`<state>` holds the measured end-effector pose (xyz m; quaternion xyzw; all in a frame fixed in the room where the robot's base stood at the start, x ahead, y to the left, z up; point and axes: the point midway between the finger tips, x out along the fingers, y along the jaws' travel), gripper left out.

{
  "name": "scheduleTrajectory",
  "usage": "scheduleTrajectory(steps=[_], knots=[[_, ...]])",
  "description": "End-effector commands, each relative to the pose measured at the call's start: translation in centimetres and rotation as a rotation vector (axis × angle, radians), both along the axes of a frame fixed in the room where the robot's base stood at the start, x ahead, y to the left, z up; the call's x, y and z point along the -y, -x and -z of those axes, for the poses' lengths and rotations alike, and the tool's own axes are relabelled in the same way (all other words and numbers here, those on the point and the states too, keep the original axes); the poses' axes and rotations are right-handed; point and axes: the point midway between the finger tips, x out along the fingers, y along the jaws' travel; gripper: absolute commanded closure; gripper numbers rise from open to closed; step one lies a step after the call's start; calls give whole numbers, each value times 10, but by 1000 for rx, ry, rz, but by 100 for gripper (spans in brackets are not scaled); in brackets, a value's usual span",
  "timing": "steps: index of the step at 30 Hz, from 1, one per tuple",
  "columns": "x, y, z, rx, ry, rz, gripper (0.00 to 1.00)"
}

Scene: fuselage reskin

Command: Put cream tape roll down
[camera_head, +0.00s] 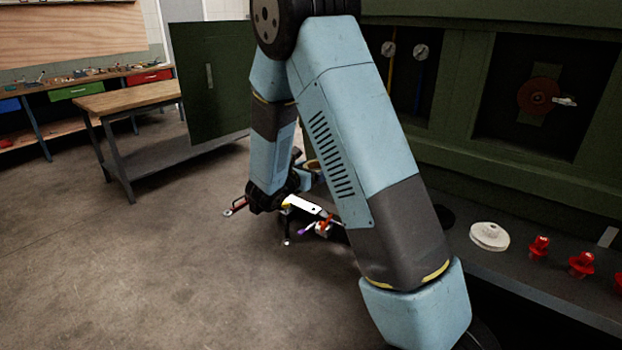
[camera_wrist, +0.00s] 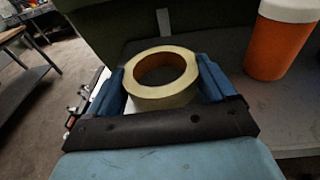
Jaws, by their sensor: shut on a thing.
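The cream tape roll (camera_wrist: 178,97) shows in the wrist view as a pale ring with a brown inner core. My gripper (camera_wrist: 163,88) has its two blue fingers on either side of the roll and is shut on it. The roll appears over a dark flat surface (camera_wrist: 205,43); I cannot tell whether it touches that surface. In the head view my arm hides most of the gripper, and I cannot make out the roll clearly.
An orange container with a white lid (camera_wrist: 278,40) stands right of the roll. In the head view, a white round part (camera_head: 489,237) and red parts (camera_head: 581,265) sit on a dark ledge (camera_head: 540,282). A wood-topped table (camera_head: 128,97) stands at left. Floor at left is clear.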

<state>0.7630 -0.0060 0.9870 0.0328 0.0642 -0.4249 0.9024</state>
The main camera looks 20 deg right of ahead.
Motion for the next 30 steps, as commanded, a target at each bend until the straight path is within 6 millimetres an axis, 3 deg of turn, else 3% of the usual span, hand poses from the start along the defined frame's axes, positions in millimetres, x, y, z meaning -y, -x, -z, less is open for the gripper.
scheduleTrajectory(steps=[6,17,18,22,30], knots=[[0,1,25,-3,1,1,51],[-1,1,28,-2,1,0,51],[-1,1,27,-1,1,-1,12],[-1,1,27,-1,1,-1,0],[-1,1,26,-1,1,-1,0]])
